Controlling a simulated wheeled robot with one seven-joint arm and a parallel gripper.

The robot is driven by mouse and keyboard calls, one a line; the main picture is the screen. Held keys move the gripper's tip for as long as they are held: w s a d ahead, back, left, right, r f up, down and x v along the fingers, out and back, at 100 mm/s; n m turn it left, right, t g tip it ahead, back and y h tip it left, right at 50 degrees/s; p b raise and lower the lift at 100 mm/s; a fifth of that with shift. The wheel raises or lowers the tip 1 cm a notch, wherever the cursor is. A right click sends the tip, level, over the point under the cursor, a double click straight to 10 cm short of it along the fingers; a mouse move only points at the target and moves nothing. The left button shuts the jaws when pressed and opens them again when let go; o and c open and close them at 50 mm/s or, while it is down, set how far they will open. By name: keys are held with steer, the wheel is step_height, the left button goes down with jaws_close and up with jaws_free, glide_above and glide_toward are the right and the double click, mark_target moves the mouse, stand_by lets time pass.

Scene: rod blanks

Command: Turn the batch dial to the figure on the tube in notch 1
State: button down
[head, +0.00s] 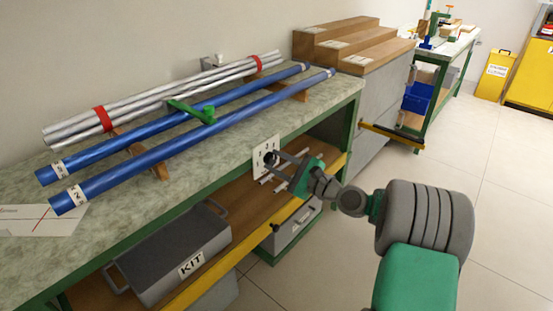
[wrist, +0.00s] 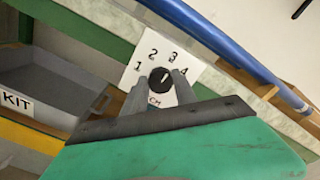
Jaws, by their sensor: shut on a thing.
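The batch dial is a black knob (wrist: 160,79) on a white plate with figures 1 to 4, which also shows on the bench front in the head view (head: 262,148). My gripper (head: 274,158) is shut on the knob, one finger on each side. The knob's white mark appears to point up toward 2 or 3; I cannot tell exactly. Two blue tubes lie on wooden rests on the bench. The front tube (head: 180,145) has an end label that looks like 2. The rear tube (head: 165,126) has a label too small to read surely. Notch numbers are not readable.
A grey KIT box (head: 165,255) sits on the shelf below. Wooden steps (head: 345,45) stand beyond. The floor at right is clear.

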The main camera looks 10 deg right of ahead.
steer(key=n, duration=0.4)
steer(key=shift+s+a+f+n, duration=0.1)
steer(key=shift+a+f+n, duration=0.1)
steer(key=shift+n, duration=0.1)
steer(key=shift+n+b, duration=0.75)
steer(key=shift+n, duration=1.55)
steer(key=c, duration=1)
jaws_free()
steer(key=shift+d, duration=0.1)
